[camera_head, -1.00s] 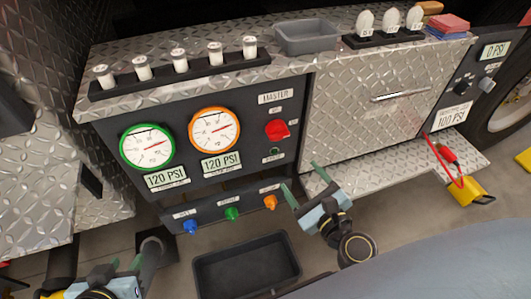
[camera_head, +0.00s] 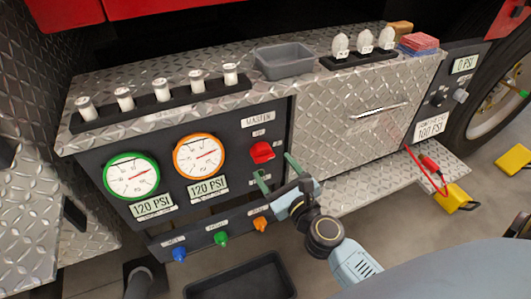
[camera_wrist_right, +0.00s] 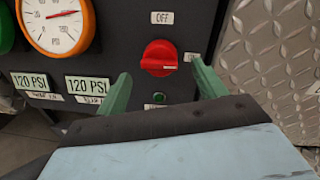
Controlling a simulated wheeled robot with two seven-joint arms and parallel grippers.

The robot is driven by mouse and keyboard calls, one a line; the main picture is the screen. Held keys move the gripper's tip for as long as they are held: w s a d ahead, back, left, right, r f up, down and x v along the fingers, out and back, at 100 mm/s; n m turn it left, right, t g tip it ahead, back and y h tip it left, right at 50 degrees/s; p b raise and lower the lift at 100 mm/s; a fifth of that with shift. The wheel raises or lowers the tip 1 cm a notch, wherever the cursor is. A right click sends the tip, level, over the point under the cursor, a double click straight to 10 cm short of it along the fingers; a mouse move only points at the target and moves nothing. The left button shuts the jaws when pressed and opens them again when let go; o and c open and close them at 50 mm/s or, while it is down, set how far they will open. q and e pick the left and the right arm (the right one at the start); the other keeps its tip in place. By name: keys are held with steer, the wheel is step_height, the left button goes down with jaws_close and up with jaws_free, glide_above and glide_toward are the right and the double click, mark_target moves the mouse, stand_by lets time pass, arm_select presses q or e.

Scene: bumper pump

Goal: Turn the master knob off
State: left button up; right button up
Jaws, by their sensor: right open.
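My right gripper (camera_head: 278,169) is open in front of the panel, just below the knob. In the right wrist view its green fingertips (camera_wrist_right: 162,86) stand to either side below the knob, apart from it. My left gripper is out of view.
Two gauges, one green-rimmed (camera_head: 131,176) and one orange-rimmed (camera_head: 199,155), are left of the knob. Blue (camera_head: 179,254), green (camera_head: 221,239) and orange (camera_head: 260,224) knobs line the lower ledge. A diamond-plate drawer (camera_head: 350,135) is to the right. A black bin (camera_head: 243,278) is on the floor.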

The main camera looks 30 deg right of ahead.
mark_target(266, 158)
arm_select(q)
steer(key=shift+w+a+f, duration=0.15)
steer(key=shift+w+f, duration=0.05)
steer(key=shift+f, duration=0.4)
arm_select(e)
steer(key=shift+w, duration=2.75)
steer(key=shift+c, duration=0.3)
steer(key=c, duration=0.8)
